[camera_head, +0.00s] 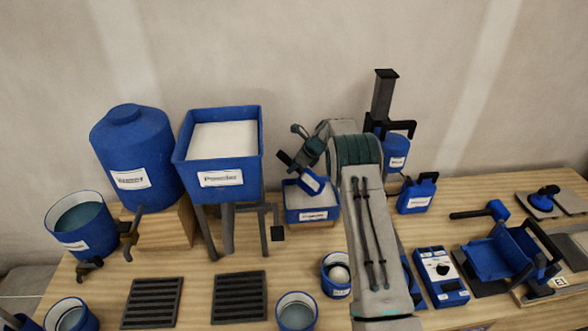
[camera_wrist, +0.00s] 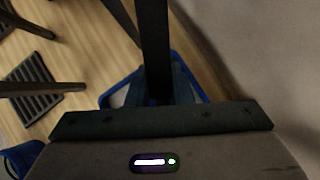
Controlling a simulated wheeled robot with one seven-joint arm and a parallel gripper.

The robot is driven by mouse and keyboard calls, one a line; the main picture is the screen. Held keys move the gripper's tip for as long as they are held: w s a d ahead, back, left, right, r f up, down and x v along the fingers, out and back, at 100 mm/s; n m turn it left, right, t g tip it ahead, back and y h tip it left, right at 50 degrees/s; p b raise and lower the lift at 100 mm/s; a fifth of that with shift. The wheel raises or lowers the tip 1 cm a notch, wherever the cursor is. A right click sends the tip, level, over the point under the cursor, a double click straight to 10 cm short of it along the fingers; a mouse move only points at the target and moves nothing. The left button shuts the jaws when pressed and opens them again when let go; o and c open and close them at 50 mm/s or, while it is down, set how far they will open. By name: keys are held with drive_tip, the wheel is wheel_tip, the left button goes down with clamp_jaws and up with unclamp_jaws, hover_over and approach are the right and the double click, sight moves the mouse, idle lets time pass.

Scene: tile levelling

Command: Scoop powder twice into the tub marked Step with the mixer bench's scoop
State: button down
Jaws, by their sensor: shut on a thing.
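My gripper (camera_head: 306,155) is at the back middle of the bench in the head view. It is shut on the dark handle of the scoop (camera_head: 313,182), whose blue bowl hangs tilted over a low blue box (camera_head: 318,215) with a white content. I cannot tell whether the scoop holds powder. In the wrist view a dark bar, likely the handle (camera_wrist: 154,45), runs up from the jaws, with the box's blue rim (camera_wrist: 118,90) below. A blue bin on legs, labelled Powder (camera_head: 219,180), holds white powder. The tub marked Step cannot be picked out, as small labels are unreadable.
A small blue tub (camera_head: 336,290) with a pale round content stands beside my arm. Another tub (camera_head: 296,312) is at the front. Dark grates (camera_head: 240,297) lie left. A blue tank (camera_head: 135,150) and bucket (camera_head: 75,222) stand far left; a blue device (camera_head: 440,276) is right.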

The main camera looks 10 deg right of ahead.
drive_tip(key=shift+r+p, duration=0.75)
drive_tip(key=shift+r, duration=0.85)
drive_tip(key=shift+r+p, duration=0.1)
drive_tip(key=shift+p, duration=0.25)
drive_tip(key=h+p, duration=0.1)
drive_tip(key=p, duration=0.1)
drive_tip(key=g+h+p, duration=0.1)
drive_tip(key=p, duration=0.1)
drive_tip(key=shift+r, duration=0.3)
drive_tip(key=shift+r+g+h+p, duration=0.35)
drive_tip(key=shift+h+p, duration=0.25)
drive_tip(key=shift+p, duration=0.2)
drive_tip(key=shift+g+h, duration=0.35)
drive_tip(key=shift+h, duration=0.15)
drive_tip(key=shift+w, duration=0.1)
drive_tip(key=shift+r+g+h+b, duration=0.15)
drive_tip(key=shift+g+h+b, duration=0.2)
drive_tip(key=shift+h, duration=0.15)
